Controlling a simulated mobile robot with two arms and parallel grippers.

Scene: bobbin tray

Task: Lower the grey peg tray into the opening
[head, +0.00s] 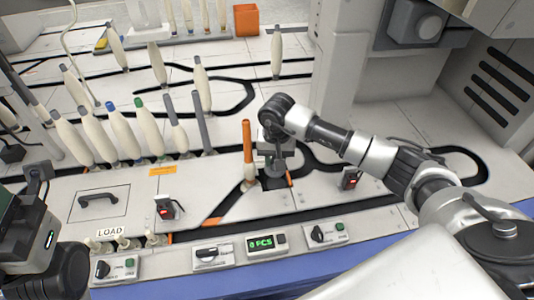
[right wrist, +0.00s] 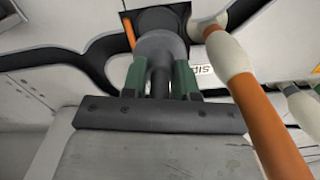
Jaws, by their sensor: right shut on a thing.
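My right gripper (head: 276,165) points down over the white deck. In the right wrist view its green fingers (right wrist: 161,82) are shut on the dark upright peg of the grey peg tray (right wrist: 160,44). The tray is a round grey disc below the fingers. Beyond it shows a dark round opening (right wrist: 158,17), partly hidden by the tray. The tray looks offset from it towards the gripper; I cannot tell the height gap. In the head view the opening is mostly hidden under the gripper. My left arm shows at the lower left edge; its fingers are out of frame.
A bobbin with an orange tube (head: 247,135) stands close left of my right gripper; its orange tube (right wrist: 262,110) also shows in the right wrist view. Several cream bobbins (head: 125,132) stand further left. Control boxes (head: 268,244) line the front edge. Dark curved tracks cross the deck.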

